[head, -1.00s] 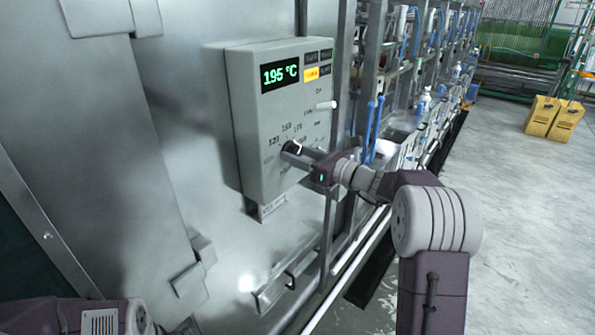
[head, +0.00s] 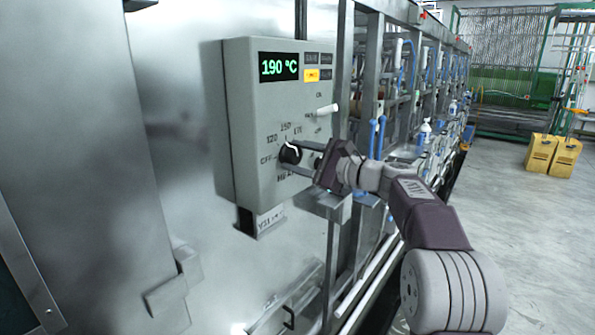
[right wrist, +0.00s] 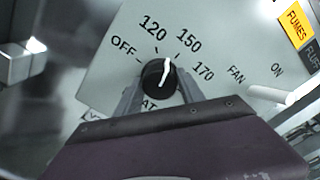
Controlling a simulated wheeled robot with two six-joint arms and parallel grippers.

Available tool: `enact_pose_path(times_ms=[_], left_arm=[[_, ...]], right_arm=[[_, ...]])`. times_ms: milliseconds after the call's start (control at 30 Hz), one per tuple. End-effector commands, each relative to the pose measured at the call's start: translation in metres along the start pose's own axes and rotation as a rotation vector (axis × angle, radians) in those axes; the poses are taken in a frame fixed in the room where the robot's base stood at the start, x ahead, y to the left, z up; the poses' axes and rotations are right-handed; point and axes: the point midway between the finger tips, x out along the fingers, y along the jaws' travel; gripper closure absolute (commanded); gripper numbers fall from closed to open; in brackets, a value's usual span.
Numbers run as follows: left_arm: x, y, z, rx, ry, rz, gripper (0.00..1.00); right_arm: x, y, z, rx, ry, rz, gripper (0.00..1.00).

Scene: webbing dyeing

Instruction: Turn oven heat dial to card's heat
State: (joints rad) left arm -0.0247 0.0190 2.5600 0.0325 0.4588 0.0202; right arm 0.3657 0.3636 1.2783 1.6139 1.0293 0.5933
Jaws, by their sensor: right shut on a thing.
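The heat dial (head: 290,153) is a black knob with a white pointer, low on the front of the grey control box (head: 222,120). My right gripper (head: 292,158) is shut on the dial, its fingers on either side of it. In the right wrist view the dial (right wrist: 158,76) sits between the fingertips (right wrist: 158,88). Its pointer is between the 120 and 150 marks; OFF and 170 also show. The green display (head: 279,67) reads 190 °C. I cannot make out a card giving a heat. My left gripper is out of view.
A white lever (head: 327,109) marked FAN and ON sticks out above the dial. A yellow FUMES lamp (head: 312,75) is near the display. A small plate (head: 270,220) with unclear text hangs below the box.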

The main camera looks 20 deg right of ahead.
Motion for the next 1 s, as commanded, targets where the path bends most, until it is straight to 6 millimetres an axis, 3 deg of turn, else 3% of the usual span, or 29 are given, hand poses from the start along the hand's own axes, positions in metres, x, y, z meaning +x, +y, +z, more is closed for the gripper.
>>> enact_pose_path(times_ms=[100,400,1000], left_arm=[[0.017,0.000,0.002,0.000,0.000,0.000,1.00],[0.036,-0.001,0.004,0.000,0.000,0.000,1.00],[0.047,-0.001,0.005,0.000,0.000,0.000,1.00]], right_arm=[[0.000,0.003,-0.003,-0.106,-0.001,-0.002,0.94],[0.000,0.002,-0.002,-0.324,0.000,-0.001,0.94],[0.000,0.000,0.000,-0.481,-0.001,0.000,0.94]])
